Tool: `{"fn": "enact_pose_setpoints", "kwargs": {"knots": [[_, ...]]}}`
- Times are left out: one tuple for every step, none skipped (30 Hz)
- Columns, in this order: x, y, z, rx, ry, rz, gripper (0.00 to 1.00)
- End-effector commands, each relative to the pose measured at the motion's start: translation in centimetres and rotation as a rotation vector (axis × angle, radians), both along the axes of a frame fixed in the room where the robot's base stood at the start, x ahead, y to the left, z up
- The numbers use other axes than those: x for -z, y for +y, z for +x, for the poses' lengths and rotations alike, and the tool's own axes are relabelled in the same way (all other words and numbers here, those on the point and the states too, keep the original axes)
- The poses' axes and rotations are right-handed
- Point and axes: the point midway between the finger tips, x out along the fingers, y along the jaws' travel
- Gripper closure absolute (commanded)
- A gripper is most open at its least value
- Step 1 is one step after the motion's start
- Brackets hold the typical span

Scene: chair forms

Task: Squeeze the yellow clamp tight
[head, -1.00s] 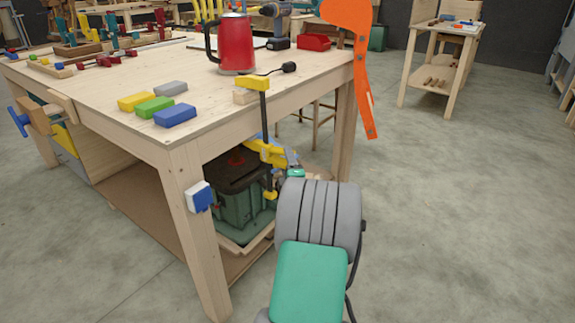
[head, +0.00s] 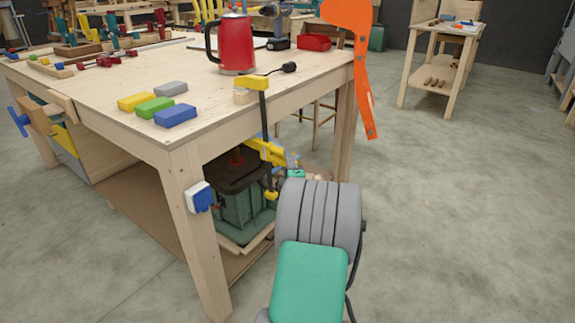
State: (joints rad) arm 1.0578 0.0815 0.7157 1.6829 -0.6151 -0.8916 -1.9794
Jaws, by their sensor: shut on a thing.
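The yellow clamp (head: 252,83) is on the workbench's front edge. Its upper yellow jaw lies over a small wooden block on the bench top, and its dark bar hangs down past the edge. Its lower yellow part (head: 266,151) is below the bench top, tilted down to the right. My gripper (head: 291,165) is at the right end of that lower part, shut on it. My own grey and green arm links hide most of the gripper, so the fingertips show poorly.
The workbench (head: 120,98) bears a red kettle (head: 236,45), coloured blocks (head: 175,116) and a drill (head: 275,22). A green machine (head: 240,205) stands on the lower shelf behind the clamp. An orange piece (head: 362,88) hangs at the bench's right corner. The floor to the right is clear.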

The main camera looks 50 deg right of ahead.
Motion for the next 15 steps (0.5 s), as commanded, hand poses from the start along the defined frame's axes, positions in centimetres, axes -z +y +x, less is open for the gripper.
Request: {"fn": "enact_pose_setpoints", "kwargs": {"knots": [[-0.2, 0.0, 0.0, 0.000, -0.004, -0.003, 1.00], [-0.3, 0.0, 0.0, 0.000, -0.004, -0.003, 1.00], [-0.3, 0.0, 0.0, 0.000, -0.004, -0.003, 1.00], [-0.2, 0.0, 0.0, 0.000, -0.004, -0.003, 1.00], [-0.2, 0.0, 0.0, 0.000, -0.005, -0.003, 1.00], [-0.2, 0.0, -0.1, 0.001, -0.006, -0.002, 1.00], [-0.1, 0.0, -0.1, 0.002, -0.007, -0.002, 1.00], [0.0, 0.1, -0.2, 0.003, -0.009, -0.001, 1.00], [0.1, 0.1, -0.4, 0.004, -0.013, 0.001, 1.00], [0.2, 0.2, -0.5, 0.006, -0.016, 0.002, 1.00], [0.2, 0.2, -0.7, 0.007, -0.020, 0.003, 1.00], [0.3, 0.3, -0.9, 0.009, -0.025, 0.004, 1.00], [0.4, 0.4, -1.0, 0.010, -0.027, 0.006, 1.00], [0.5, 0.5, -1.2, 0.012, -0.031, 0.007, 1.00], [0.5, 0.6, -1.4, 0.013, -0.035, 0.009, 1.00]]}}
